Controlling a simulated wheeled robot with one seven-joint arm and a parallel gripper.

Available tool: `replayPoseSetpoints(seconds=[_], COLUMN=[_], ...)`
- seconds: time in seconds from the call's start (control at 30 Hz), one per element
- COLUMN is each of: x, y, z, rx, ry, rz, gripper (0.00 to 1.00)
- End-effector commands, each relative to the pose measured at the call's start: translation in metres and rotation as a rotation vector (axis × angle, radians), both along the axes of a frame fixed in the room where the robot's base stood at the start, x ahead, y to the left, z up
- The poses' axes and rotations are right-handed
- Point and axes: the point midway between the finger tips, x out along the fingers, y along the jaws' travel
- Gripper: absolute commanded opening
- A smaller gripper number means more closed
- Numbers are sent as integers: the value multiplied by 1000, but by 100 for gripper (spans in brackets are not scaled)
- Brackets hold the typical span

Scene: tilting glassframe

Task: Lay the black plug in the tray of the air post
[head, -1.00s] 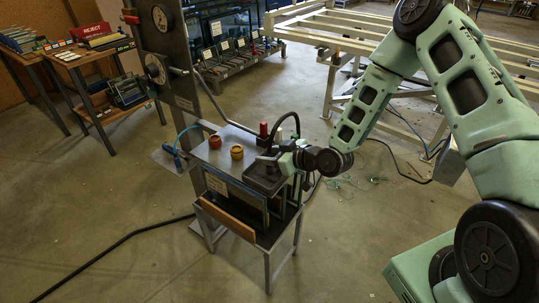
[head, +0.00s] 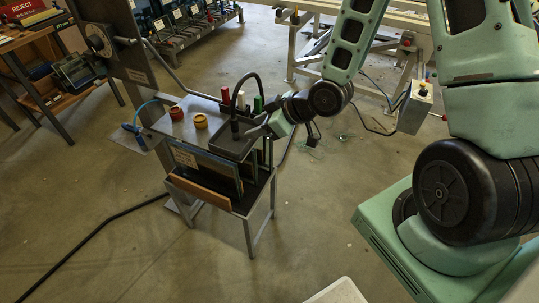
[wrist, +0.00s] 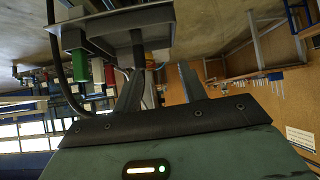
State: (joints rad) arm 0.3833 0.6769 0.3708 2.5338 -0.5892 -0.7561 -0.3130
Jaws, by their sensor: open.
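The air post (head: 185,125) has a grey top and a shallow dark tray (head: 228,152) at its right front. The black plug (head: 235,128) is a dark upright piece at the end of a black hose that arches above the tray. Its lower end is at the tray, but I cannot tell whether it rests there. My gripper (head: 258,131) is at the tray's right side, just right of the plug. In the wrist view my gripper (wrist: 160,82) has its two fingers apart, with the tray (wrist: 115,20) beyond them.
Red (head: 225,96), white (head: 241,100) and green (head: 258,104) pieces stand behind the tray. A lever post (head: 120,50) rises at left. A pale frame table (head: 375,40) stands behind.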

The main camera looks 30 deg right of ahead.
Motion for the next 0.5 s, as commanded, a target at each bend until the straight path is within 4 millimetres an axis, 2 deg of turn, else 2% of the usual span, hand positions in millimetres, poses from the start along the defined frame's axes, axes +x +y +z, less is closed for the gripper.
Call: replayPoseSetpoints(seconds=[0.03,0.17,0.27,0.3,0.5], x=[-7,-41,-79,-98,-187], y=[16,43,62,69,91], z=[10,32,55,65,108], rx=[-72,-231,-326,-356,-450], ry=[51,219,339,386,584], rz=[28,26,6,-4,-36], gripper=[42,42,42,42,42])
